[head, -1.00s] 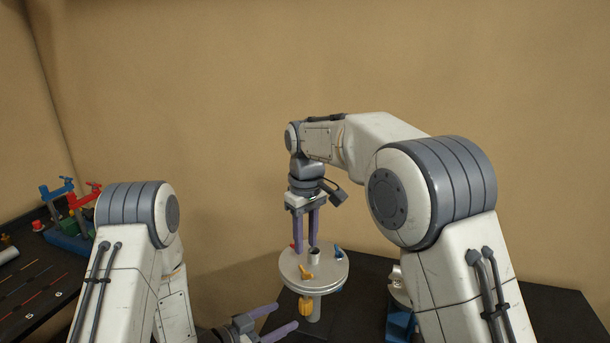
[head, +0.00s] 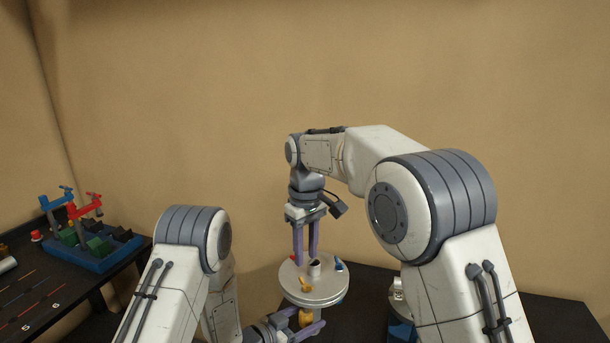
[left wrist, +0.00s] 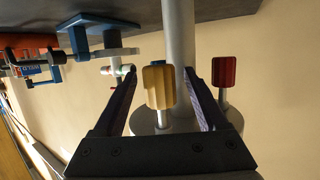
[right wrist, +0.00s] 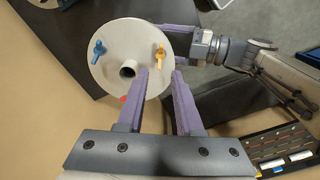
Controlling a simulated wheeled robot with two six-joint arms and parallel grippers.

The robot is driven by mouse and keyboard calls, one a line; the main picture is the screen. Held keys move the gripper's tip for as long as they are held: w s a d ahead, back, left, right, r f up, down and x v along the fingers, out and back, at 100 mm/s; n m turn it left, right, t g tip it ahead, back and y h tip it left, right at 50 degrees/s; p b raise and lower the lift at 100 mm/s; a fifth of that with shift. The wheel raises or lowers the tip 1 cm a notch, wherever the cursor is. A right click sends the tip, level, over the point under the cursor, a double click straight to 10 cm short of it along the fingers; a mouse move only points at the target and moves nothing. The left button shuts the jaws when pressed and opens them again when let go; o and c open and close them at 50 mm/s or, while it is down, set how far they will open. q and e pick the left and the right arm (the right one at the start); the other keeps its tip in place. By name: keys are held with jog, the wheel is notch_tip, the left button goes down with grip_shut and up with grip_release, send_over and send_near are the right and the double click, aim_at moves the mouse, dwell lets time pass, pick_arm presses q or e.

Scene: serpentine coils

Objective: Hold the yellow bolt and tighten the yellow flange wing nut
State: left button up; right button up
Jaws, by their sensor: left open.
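A round metal disc (head: 318,291) on a post carries a yellow wing nut (head: 306,285) on its top. The nut also shows in the right wrist view (right wrist: 160,55). The yellow bolt (head: 305,318) hangs below the disc; its knob fills the gap in the left wrist view (left wrist: 159,88). My left gripper (head: 316,327) is open, with its fingers on both sides of the knob, no clear grip visible. My right gripper (head: 306,260) points down over the disc, open and empty; its fingertips (right wrist: 159,72) are near the yellow nut, not around it.
A blue wing nut (right wrist: 98,50) and a partly hidden red one (right wrist: 123,98) are on the disc. A red bolt (left wrist: 224,76) hangs beside the yellow one. A blue tray (head: 104,258) with clamp-like parts stands on the left table (head: 52,318).

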aim_at(306, 281)
pick_arm(q)
grip_shut()
pick_arm(e)
jog(key=shift+f, duration=3.5)
grip_shut()
